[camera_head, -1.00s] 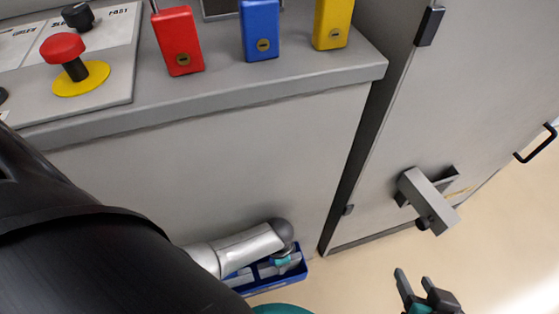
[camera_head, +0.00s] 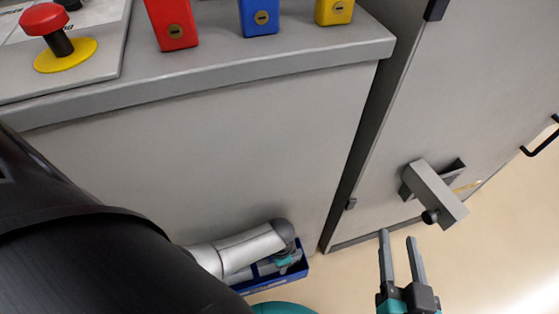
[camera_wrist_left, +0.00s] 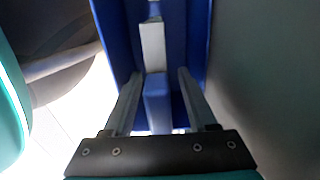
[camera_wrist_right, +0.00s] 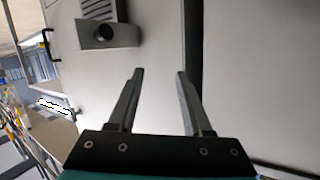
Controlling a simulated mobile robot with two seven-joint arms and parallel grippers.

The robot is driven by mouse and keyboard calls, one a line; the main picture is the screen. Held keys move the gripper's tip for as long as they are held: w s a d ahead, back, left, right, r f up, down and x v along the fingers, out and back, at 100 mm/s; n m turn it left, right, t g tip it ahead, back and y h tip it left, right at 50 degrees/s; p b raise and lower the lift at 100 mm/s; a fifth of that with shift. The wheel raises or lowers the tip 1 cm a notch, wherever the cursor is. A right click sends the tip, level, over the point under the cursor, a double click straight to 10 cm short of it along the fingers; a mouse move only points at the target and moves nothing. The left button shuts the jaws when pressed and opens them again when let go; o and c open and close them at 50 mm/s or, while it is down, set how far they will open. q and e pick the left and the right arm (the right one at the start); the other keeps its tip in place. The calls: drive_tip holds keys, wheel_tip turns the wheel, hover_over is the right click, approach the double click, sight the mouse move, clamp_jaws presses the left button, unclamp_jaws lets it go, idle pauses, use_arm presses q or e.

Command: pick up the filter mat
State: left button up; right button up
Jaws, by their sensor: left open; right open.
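I cannot make out a filter mat for certain in any view. A blue bin (camera_head: 262,285) stands low beside the grey machine, and it also shows in the left wrist view (camera_wrist_left: 115,25). Inside it are a pale block (camera_wrist_left: 153,45) and a blue block (camera_wrist_left: 157,98); I cannot tell what they are. My left gripper (camera_wrist_left: 160,74) is open above the bin, with its fingers on either side of the blue block. In the head view it is small and partly hidden by my arm. My right gripper (camera_head: 398,240) is open and empty in front of the cabinet door.
A grey machine (camera_head: 230,130) fills the middle, with red (camera_head: 172,22), blue (camera_head: 260,17) and yellow (camera_head: 334,10) blocks and a red button (camera_head: 44,18) on top. A latch handle (camera_head: 434,190) sticks out from the door near my right gripper. The floor at right is clear.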

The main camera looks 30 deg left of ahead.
use_arm(q)
drive_tip(key=shift+f+b, duration=0.3)
drive_tip(key=shift+f, duration=0.15)
use_arm(e)
drive_tip(key=shift+s+a+r+t+y, duration=0.3)
drive_tip(key=shift+a+r+t, duration=0.15)
drive_tip(key=shift+t, duration=0.25)
use_arm(q)
clamp_jaws()
